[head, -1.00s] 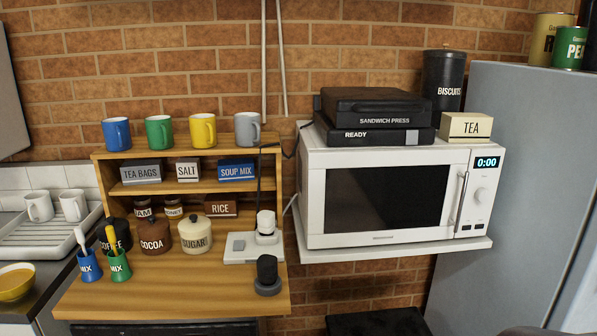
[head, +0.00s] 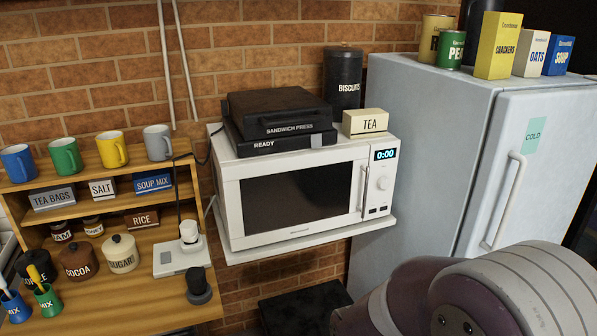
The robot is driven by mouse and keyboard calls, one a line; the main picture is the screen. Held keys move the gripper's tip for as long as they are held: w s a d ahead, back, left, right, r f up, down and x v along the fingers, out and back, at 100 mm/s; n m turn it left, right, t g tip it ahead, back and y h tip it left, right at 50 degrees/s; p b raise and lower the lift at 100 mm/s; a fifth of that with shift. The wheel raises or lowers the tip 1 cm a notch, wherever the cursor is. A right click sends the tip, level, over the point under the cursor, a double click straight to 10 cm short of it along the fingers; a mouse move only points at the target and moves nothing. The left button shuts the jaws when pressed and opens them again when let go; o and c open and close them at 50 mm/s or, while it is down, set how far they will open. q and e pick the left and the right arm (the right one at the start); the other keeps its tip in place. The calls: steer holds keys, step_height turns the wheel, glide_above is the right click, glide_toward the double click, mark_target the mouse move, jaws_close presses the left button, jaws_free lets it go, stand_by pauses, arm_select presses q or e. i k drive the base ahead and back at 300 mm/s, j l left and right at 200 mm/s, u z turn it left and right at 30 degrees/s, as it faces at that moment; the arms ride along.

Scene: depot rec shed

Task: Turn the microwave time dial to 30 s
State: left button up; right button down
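The white microwave (head: 230,198) sits on a white wall shelf, its door closed. Its display (head: 384,154) reads 0:00. The round white time dial (head: 383,183) is on the control panel below the display, to the right of the vertical door handle (head: 364,191). The dial's pointer mark is too small to read. Neither gripper shows in the head view. Part of my own arm fills the lower right, below and to the right of the microwave, apart from it.
A sandwich press (head: 277,113) and a tea box (head: 365,122) stand on the microwave. A fridge (head: 425,150) with a long handle stands close on its right. A wooden shelf unit (head: 130,185) with mugs and jars is on the left.

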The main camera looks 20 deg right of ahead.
mark_target(383, 182)
steer(key=l, duration=0.5)
steer(key=i+l+z, duration=0.1)
steer(key=l, duration=0.95)
steer(key=i+l, duration=0.1)
steer(key=l, duration=0.45)
steer(key=i+l+z, duration=0.1)
steer(key=l, duration=0.9)
steer(key=i+l+z, duration=0.1)
steer(key=l, duration=0.45)
steer(key=i+l, duration=0.15)
steer(key=l, duration=0.35)
